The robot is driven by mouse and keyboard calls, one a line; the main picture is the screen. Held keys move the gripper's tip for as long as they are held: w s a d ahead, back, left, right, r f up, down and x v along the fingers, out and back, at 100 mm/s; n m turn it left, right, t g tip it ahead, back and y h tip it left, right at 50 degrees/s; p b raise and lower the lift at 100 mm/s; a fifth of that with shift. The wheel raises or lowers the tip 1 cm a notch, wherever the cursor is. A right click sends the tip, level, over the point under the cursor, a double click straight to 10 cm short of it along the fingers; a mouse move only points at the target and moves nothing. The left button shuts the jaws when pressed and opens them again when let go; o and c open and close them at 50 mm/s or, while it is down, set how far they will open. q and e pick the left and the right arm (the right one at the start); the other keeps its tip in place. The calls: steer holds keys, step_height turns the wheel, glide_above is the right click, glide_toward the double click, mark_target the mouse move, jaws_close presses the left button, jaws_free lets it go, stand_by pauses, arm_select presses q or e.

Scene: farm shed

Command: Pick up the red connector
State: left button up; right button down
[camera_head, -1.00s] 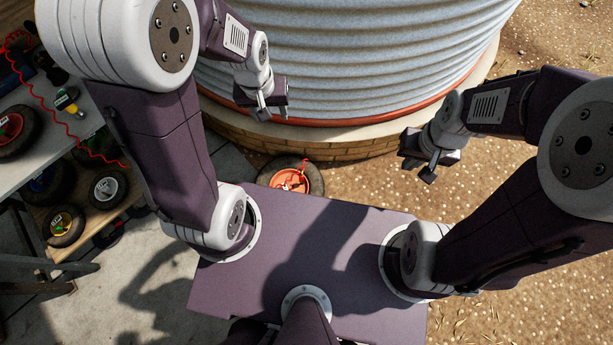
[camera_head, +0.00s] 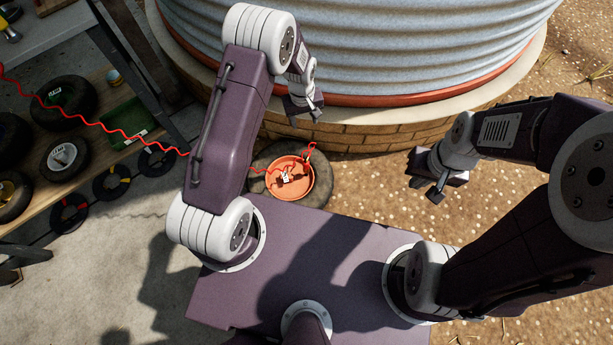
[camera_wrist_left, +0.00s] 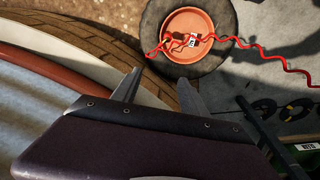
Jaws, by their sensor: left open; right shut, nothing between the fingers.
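A coiled red hose (camera_head: 130,138) runs from the upper left to an orange dish (camera_head: 302,187). Its red end piece with a white tag (camera_head: 286,175) lies in the dish; I take this to be the red connector, though its exact shape is too small to tell. In the left wrist view the tag (camera_wrist_left: 193,41) and red end lie in the dish (camera_wrist_left: 180,20), with a red loop over the rim. My left gripper (camera_head: 307,115) is open and empty, above and beyond the dish; its fingers also show in the wrist view (camera_wrist_left: 157,82). My right gripper (camera_head: 428,190) is shut and empty, right of the dish.
The dish sits inside a dark tyre (camera_head: 262,162) on the ground. A corrugated tank (camera_head: 390,45) on a brick base (camera_head: 390,135) stands close behind. Shelves with several wheels (camera_head: 66,100) are at the left. Gravel (camera_head: 550,220) at the right is clear.

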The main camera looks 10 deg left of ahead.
mark_target(306, 160)
arm_select(q)
steer(key=shift+g, duration=0.6)
steer(key=f+b, duration=0.3)
steer(key=f, duration=0.4)
steer(key=s+f+b, duration=0.1)
steer(key=f+b, duration=0.2)
steer(key=f, duration=0.4)
steer(key=d+f+b, duration=0.1)
steer(key=f+b, duration=0.2)
steer(key=f, duration=0.5)
steer(key=shift+s+b, duration=0.2)
steer(key=shift+b, duration=0.2)
arm_select(e)
step_height(306, 160, down, 13)
arm_select(q)
step_height(306, 160, down, 4)
steer(key=b, duration=0.3)
steer(key=shift+f, duration=0.1)
step_height(306, 160, down, 5)
steer(key=b, duration=0.5)
steer(key=shift+s, duration=0.1)
steer(key=shift+c, duration=0.5)
jaws_close()
arm_select(e)
step_height(306, 160, down, 8)
